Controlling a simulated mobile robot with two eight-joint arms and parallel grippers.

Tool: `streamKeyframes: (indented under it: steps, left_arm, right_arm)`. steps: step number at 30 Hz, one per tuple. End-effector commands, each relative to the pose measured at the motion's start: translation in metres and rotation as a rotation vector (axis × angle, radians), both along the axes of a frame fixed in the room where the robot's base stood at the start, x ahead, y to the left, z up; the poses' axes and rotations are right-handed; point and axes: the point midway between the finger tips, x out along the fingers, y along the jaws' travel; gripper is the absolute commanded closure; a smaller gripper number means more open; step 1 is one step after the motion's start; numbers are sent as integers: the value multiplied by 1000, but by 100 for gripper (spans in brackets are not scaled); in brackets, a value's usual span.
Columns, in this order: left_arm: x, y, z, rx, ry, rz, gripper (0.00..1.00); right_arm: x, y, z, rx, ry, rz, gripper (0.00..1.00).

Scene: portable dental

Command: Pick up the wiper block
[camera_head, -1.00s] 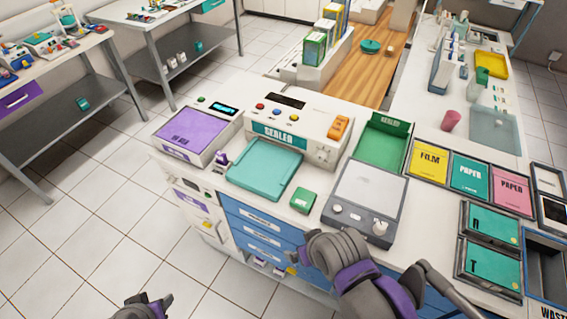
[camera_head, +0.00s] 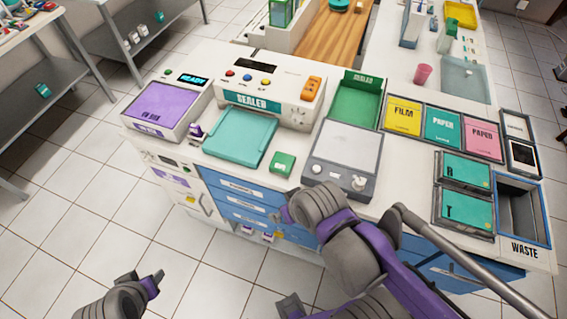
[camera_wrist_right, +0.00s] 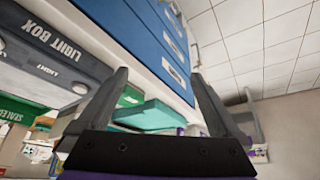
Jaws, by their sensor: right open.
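A small green block (camera_head: 282,164), which I take for the wiper block, lies on the white counter between the teal tray (camera_head: 228,152) and the light box (camera_head: 330,175). Its label is too small to read. In the right wrist view a green block (camera_wrist_right: 131,97) shows between the fingers, beside the teal tray, apart from them. My right gripper (camera_wrist_right: 160,78) is open and empty. In the head view it is mostly hidden by its own arm, in front of the counter's edge. My left gripper (camera_head: 150,284) is low over the floor, away from the counter; its jaws are unclear.
The sealer (camera_head: 262,90) and a purple-topped device (camera_head: 165,105) stand behind and left. A green bin (camera_head: 355,100), film and paper packs (camera_head: 402,115), teal boxes (camera_head: 465,208) and a waste bin (camera_head: 520,215) are to the right. Blue drawers (camera_head: 240,190) face me.

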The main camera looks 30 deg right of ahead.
Motion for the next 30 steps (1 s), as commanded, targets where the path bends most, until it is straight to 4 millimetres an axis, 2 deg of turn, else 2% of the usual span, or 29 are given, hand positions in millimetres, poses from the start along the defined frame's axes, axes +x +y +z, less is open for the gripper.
streamKeyframes:
  steps: [5, 9, 15, 18, 24, 30]
  left_arm:
    - [1, 0, 2, 0, -1, 0, 50]
    - [1, 0, 3, 0, -2, 0, 50]
    - [2, 0, 5, 0, -3, 0, 50]
    - [2, 0, 5, 0, -3, 0, 50]
    - [2, 0, 5, 0, -3, 0, 50]
    - [1, 0, 2, 0, -1, 0, 50]
  right_arm:
    - [33, -11, 26, -63, 88, 111, 0]
    - [74, -26, 49, -123, 206, 272, 0]
    - [126, -51, 65, -160, 354, 503, 0]
    - [143, -60, 67, -162, 403, 591, 0]
    - [157, -69, 65, -158, 445, 674, 0]
    - [157, -69, 35, -158, 447, 680, 0]
